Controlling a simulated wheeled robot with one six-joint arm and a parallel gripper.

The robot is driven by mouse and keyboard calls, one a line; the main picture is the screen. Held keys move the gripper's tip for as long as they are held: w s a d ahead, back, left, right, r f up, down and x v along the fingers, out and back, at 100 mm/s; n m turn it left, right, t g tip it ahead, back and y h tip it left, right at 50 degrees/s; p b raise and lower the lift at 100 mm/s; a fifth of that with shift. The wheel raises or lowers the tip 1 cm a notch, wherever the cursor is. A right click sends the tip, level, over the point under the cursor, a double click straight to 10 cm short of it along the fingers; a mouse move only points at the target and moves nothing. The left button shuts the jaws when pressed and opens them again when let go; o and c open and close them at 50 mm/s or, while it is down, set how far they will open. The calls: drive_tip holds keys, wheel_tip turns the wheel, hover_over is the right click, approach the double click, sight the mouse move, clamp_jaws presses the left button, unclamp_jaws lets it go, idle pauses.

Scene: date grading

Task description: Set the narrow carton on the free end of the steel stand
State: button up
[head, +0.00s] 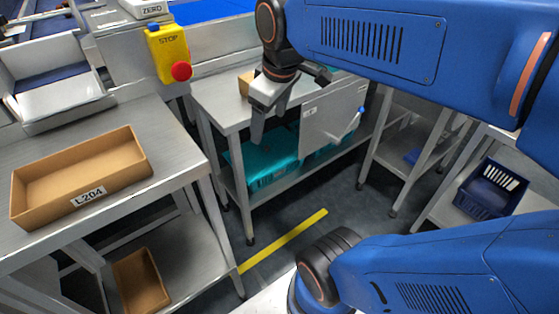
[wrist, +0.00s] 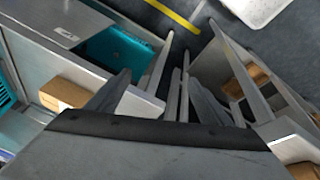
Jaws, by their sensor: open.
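A brown carton (head: 245,82) stands on the steel stand (head: 216,104), partly hidden behind my gripper (head: 288,102) in the head view. In the wrist view a small brown carton (wrist: 62,93) lies on the stand top, left of my fingers. I cannot tell for certain that it is the narrow carton. My gripper is open and empty, above the stand's front edge. In the wrist view its two fingers (wrist: 162,92) are apart with no object between them. The stand's left end is bare in the head view.
A tray marked L204 (head: 30,208) sits on the left table, with another tray (head: 140,280) on its lower shelf. Teal crates (head: 265,165) sit under the stand. A grey panel (head: 335,112) fronts its right part. A yellow stop box (head: 166,50) stands behind.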

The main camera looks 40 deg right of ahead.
drive_tip(key=s+a+f+m+t, duration=0.1)
drive_tip(key=s+a+f+m, duration=0.1)
drive_tip(key=s+f+m, duration=0.2)
drive_tip(key=s+f, duration=0.3)
drive_tip(key=shift+m, duration=0.4)
